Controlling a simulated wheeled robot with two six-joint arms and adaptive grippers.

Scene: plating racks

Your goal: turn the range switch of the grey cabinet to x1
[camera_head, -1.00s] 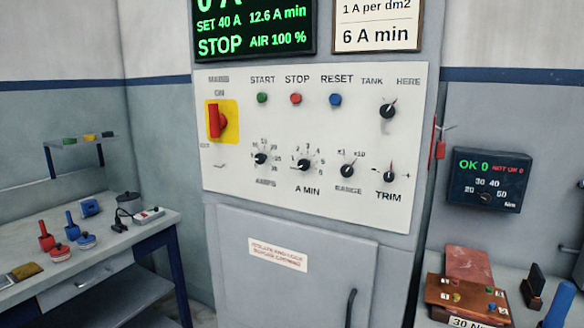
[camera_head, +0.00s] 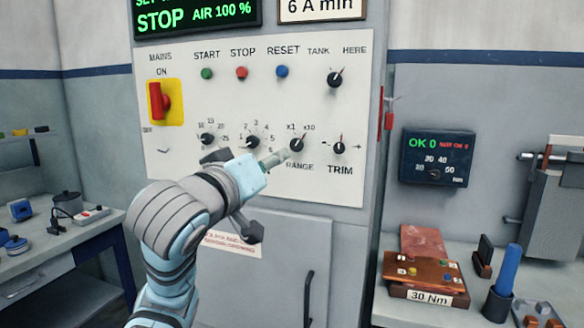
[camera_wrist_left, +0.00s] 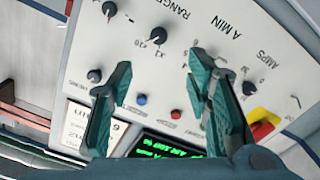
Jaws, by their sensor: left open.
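The grey cabinet (camera_head: 273,265) stands in the middle of the head view with a white control panel. Its range switch (camera_head: 297,145) is a black knob at the lower right, between the A MIN knob (camera_head: 252,142) and the TRIM knob (camera_head: 339,148). The range pointer appears turned up and right, toward x10. In the left wrist view the range switch (camera_wrist_left: 157,35) shows beyond the fingertips, with the panel upside down. My left gripper (camera_head: 276,159) is just left of and below the switch; its green fingers (camera_wrist_left: 160,65) are apart and empty. My right gripper is not in view.
The red mains switch (camera_head: 160,101) on yellow is at the panel's left. The tank knob (camera_head: 335,78) is above right. A door handle (camera_head: 309,298) is below. Benches stand at both sides, with a brown block (camera_head: 425,278) and a blue-handled tool (camera_head: 507,270) on the right one.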

